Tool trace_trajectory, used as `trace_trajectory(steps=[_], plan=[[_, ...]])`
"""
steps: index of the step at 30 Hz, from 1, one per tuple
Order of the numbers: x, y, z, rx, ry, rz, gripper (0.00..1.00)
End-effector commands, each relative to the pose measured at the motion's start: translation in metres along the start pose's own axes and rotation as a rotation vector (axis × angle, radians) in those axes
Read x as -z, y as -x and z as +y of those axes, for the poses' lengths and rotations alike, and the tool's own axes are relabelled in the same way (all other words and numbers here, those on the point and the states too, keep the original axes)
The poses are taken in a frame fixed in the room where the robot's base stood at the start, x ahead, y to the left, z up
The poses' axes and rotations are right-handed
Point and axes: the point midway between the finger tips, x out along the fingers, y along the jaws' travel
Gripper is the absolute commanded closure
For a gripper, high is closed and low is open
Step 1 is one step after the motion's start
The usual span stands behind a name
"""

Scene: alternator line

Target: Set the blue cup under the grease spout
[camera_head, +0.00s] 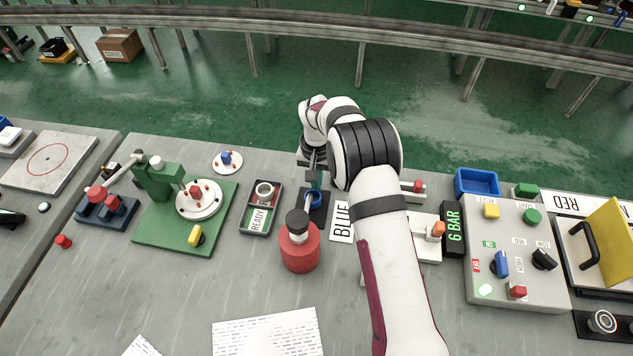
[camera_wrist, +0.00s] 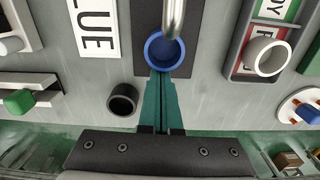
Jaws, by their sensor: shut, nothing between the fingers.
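The blue cup (camera_head: 312,201) stands upright on a dark pad (camera_head: 317,217) behind the red grease dispenser (camera_head: 299,250). It also shows in the wrist view (camera_wrist: 150,58), where the metal spout (camera_wrist: 173,18) reaches over its opening. The spout's end appears above the inside of the cup, toward its right side. My gripper (camera_wrist: 158,78) is shut and empty. Its teal fingertips are right beside the cup's near rim in the wrist view; I cannot tell whether they touch it. In the head view my gripper (camera_head: 316,184) is just behind the cup, partly hidden by my arm.
A black cup (camera_wrist: 122,99) stands left of my fingers in the wrist view. The BLUE sign (camera_head: 341,225) lies beside the pad. A green fixture (camera_head: 160,229) is left, a control panel (camera_head: 515,290) right.

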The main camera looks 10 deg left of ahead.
Motion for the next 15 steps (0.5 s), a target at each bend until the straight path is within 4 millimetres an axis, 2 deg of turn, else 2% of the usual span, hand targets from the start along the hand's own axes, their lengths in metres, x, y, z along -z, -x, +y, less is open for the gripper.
trace_trajectory(steps=[5, 11, 15], plan=[[-0.001, 0.000, 0.000, 0.000, 0.000, -0.001, 1.00], [-0.026, 0.000, 0.000, -0.001, 0.001, -0.002, 1.00], [-0.030, 0.000, 0.000, 0.000, 0.000, 0.000, 1.00]])
